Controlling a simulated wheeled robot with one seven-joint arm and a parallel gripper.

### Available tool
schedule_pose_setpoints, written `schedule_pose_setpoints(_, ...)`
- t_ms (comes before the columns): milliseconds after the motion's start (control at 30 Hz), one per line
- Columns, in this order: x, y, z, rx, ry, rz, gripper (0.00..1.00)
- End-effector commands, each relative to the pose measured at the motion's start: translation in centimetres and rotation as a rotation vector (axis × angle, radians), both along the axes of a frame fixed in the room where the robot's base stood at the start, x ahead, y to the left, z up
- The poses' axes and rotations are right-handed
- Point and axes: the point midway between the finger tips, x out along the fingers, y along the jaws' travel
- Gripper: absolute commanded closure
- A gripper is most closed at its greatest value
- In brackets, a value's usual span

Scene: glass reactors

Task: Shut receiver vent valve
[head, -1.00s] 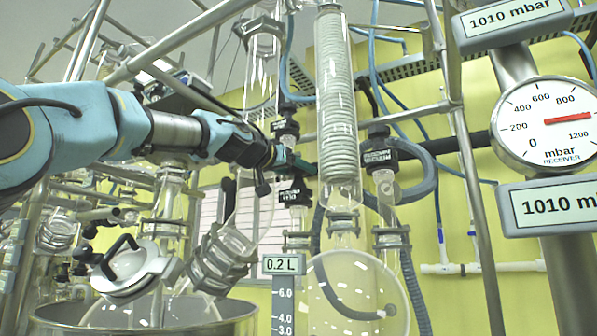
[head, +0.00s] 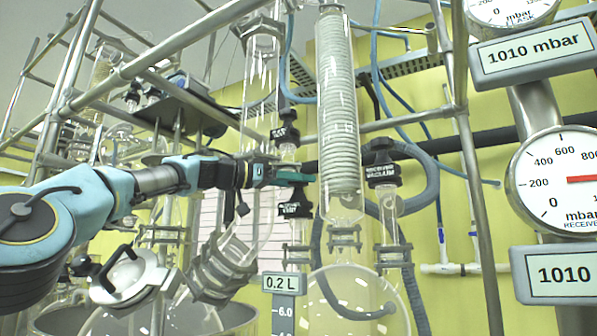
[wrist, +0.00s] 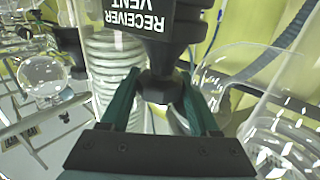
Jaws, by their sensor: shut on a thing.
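The receiver vent valve (head: 295,208) is a black fitting with a white label, left of the coiled glass condenser in the head view. My gripper (head: 292,174) reaches it from the left, at its upper part. In the wrist view the valve label (wrist: 150,18) reads upside down, "RECEIVER VENT". Below the label, a black faceted knob (wrist: 158,88) sits between the two green fingers of my gripper (wrist: 160,84), which are shut on it. The knob's angle relative to open or shut is not clear.
The receiver vacuum valve (head: 382,172) stands to the right of the condenser (head: 337,100). A round glass flask (head: 350,305) is below. Metal frame rods (head: 160,60) cross above my arm. A receiver gauge (head: 560,180) and 1010 mbar displays (head: 532,52) stand at the right.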

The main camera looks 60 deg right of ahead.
Motion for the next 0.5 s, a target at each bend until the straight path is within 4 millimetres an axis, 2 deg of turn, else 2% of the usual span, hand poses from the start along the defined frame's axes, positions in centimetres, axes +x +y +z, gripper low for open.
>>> schedule_pose_setpoints(500,0.02,-0.07,0.28,0.003,0.001,-0.162,0.87)
